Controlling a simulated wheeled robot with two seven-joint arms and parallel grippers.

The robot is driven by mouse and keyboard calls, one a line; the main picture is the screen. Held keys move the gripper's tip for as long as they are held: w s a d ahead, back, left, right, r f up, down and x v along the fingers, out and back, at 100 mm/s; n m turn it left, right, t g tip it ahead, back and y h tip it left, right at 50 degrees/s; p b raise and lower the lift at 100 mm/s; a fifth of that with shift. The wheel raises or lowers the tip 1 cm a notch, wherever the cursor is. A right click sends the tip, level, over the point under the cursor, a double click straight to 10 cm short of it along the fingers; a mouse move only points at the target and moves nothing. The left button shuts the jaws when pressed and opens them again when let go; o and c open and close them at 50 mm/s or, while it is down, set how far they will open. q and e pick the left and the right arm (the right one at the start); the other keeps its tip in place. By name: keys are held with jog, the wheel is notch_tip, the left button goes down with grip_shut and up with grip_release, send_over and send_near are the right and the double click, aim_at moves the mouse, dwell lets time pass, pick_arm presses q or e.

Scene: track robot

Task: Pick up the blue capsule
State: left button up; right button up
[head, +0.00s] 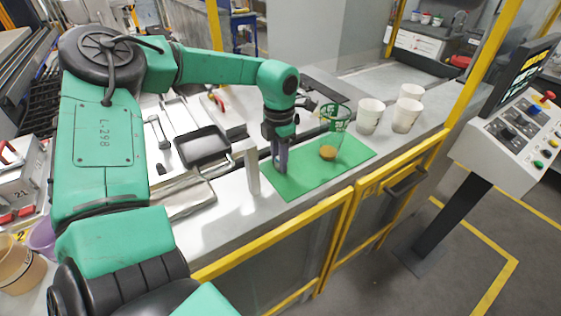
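My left arm comes in from the left, and its gripper (280,166) points down over the green mat (311,178). Its dark, purple-grey fingers look close together near the mat's left part. I cannot tell whether they touch the mat or whether anything is between them. I cannot make out a blue capsule; it may be hidden by the fingers or too small to see. My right gripper is not in view.
A see-through cup with green markings (335,117) and a brown bottom stands on the mat, close right of the gripper. White cups (369,116) stand behind it. A black tray (203,147) lies left. A yellow rail (300,235) runs along the front.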

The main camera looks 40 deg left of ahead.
pick_arm(q)
grip_shut()
jog(key=shift+r, duration=0.1)
